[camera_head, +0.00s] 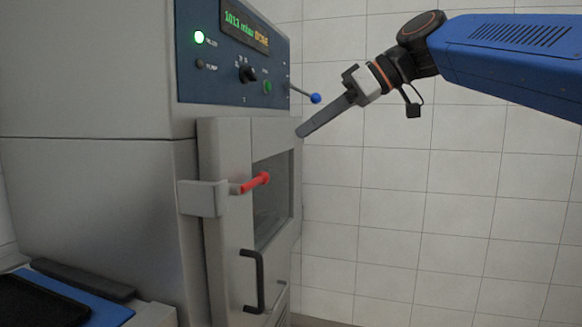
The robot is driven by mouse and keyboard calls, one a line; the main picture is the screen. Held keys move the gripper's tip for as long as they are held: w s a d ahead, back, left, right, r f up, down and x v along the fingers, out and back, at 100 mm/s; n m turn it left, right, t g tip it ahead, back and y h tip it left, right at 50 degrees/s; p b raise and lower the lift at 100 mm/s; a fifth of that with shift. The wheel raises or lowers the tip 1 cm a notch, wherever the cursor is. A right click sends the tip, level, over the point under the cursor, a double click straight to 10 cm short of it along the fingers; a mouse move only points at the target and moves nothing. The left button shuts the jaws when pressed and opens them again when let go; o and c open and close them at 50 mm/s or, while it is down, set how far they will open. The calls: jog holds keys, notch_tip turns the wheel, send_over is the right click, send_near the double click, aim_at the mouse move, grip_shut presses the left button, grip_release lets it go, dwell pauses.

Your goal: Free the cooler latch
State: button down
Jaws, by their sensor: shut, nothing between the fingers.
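The cooler (150,200) is a grey metal cabinet at the left. A small latch block (203,198) with a red lever (257,183) sits across the left edge of its door (232,220). The lever points right and slightly up, over the edge of the dark window. My gripper (305,131) reaches in from the upper right and is shut and empty. Its fingertips are up and to the right of the red lever, in front of the door's top right corner in the picture, apart from the lever.
A blue control panel (228,85) has a lit display, a green lamp, a black knob and a blue-balled lever (316,98) near my gripper. A black door handle (259,282) stands below the window. Dark items lie on a blue surface (100,309) at lower left.

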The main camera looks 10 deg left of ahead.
jog(key=shift+a+r, duration=0.1)
jog(key=shift+r, duration=0.4)
jog(key=s+d+f+x, duration=0.1)
jog(key=f+x, duration=0.1)
jog(key=x, duration=1.1)
jog(key=shift+w+d, duration=0.25)
jog(key=shift+w, duration=0.05)
jog(key=shift+w+f+g, duration=0.15)
jog(key=shift+f+g, duration=0.25)
jog(key=shift+f, duration=0.05)
jog(key=s+f+m+g+y, duration=0.4)
jog(key=f+m+g, duration=0.4)
jog(key=f+m, duration=0.2)
jog(key=shift+f+g, duration=0.25)
jog(key=shift+g, duration=0.15)
dwell(0.6)
